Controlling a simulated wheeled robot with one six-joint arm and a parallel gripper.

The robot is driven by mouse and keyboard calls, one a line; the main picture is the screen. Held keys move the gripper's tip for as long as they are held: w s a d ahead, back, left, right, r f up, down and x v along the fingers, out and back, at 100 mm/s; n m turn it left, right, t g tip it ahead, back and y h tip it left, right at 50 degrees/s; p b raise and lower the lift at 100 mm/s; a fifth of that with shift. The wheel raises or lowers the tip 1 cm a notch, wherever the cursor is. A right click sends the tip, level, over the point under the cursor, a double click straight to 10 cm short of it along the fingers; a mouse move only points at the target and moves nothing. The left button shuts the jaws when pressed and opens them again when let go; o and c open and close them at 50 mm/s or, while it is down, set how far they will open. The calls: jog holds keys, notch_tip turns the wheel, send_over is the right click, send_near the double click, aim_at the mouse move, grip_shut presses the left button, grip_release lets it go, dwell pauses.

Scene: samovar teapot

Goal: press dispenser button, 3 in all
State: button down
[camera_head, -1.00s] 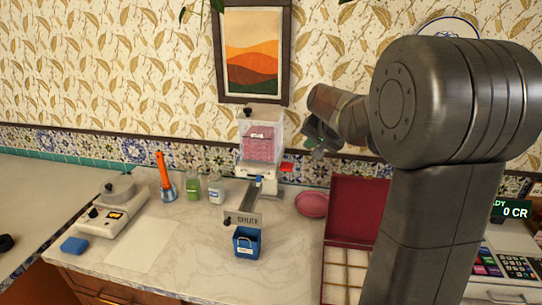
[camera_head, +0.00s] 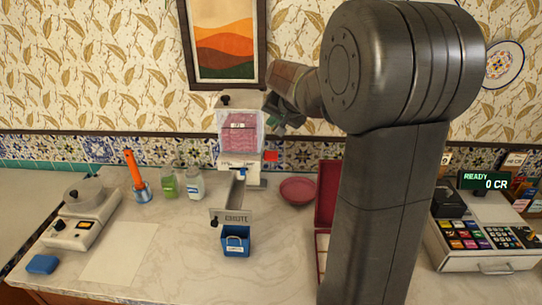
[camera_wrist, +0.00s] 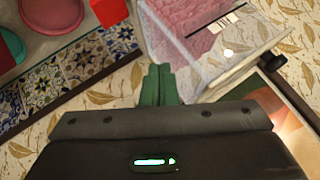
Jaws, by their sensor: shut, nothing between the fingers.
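The dispenser (camera_head: 240,133) stands against the wall, a clear box with pink contents on a white base. A red block, perhaps its button (camera_head: 270,156), sticks out at the right of its base. It also shows at the top of the wrist view (camera_wrist: 108,10). My gripper (camera_head: 282,124) is beside the dispenser's upper right side, above the red block and apart from it. Its green fingers (camera_wrist: 158,84) are together and empty, close to the clear box in the wrist view. I cannot tell whether they touch the box.
A chute (camera_head: 232,205) leads from the dispenser toward a blue container (camera_head: 236,241). A pink dish (camera_head: 297,191) lies to the right. Green and white jars (camera_head: 181,184) stand left. A scale (camera_head: 78,220) is far left and a cash register (camera_head: 485,240) far right. White paper covers some counter.

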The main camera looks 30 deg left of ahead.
aim_at(271, 155)
notch_tip(271, 155, down, 8)
jog(key=b, duration=0.6)
jog(key=shift+f, duration=0.2)
dwell(1.6)
jog(key=shift+f+b, duration=0.4)
jog(key=shift+b, duration=0.05)
jog(key=shift+f+b, duration=1.1)
jog(key=shift+f, duration=0.2)
dwell(1.0)
jog(key=shift+r, duration=0.1)
jog(key=shift+r+p, duration=1.15)
jog(key=shift+r, duration=0.45)
jog(key=shift+r+p, duration=1.85)
jog(key=shift+r, duration=0.7)
